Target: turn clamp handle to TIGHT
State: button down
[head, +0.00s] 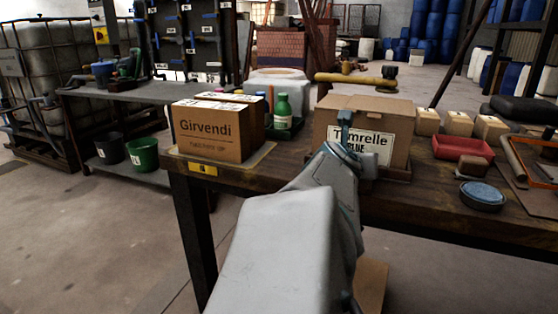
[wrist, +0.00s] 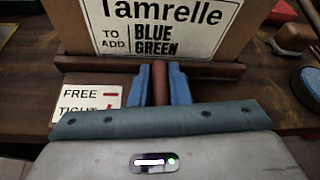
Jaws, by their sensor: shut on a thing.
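My gripper (wrist: 160,80) is shut on a reddish-brown clamp handle (wrist: 159,84), with one blue finger on each side of it. The handle stands at the front of a dark wooden clamp bar (wrist: 215,70) on the bench. A white label (wrist: 88,97) left of the fingers reads FREE above TIGHT, each with a red mark. The TIGHT line is partly hidden by my gripper. In the head view my arm covers the handle, and my gripper (head: 346,135) shows in front of the Tamrelle box (head: 385,112).
The Tamrelle box stands right behind the clamp. A Girvendi box (head: 212,133) and green bottle (head: 283,112) are to its left on the bench (head: 330,190). A red tray (head: 462,148) and round blue-lidded tin (head: 482,195) are to its right.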

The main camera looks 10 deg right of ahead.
jog(key=c, duration=1.4)
grip_release()
jog(key=shift+d, duration=0.15)
jog(key=shift+r+p, duration=0.4)
jog(key=shift+r, duration=0.1)
notch_tip(320, 180, up, 4)
jog(key=p, duration=0.3)
jog(key=shift+f, duration=0.1)
jog(key=shift+s+d+r+p, duration=1.05)
jog(key=shift+s+d+p, duration=0.35)
jog(key=shift+p, duration=0.3)
jog(key=shift+s+d+r+p, duration=1.1)
jog(key=shift+s+p, duration=0.35)
jog(key=shift+p, duration=0.3)
jog(key=shift+s+d+r+p, duration=0.95)
jog(key=shift+s+d+p, duration=0.5)
jog(key=shift+p, duration=0.25)
jog(key=shift+a, duration=0.1)
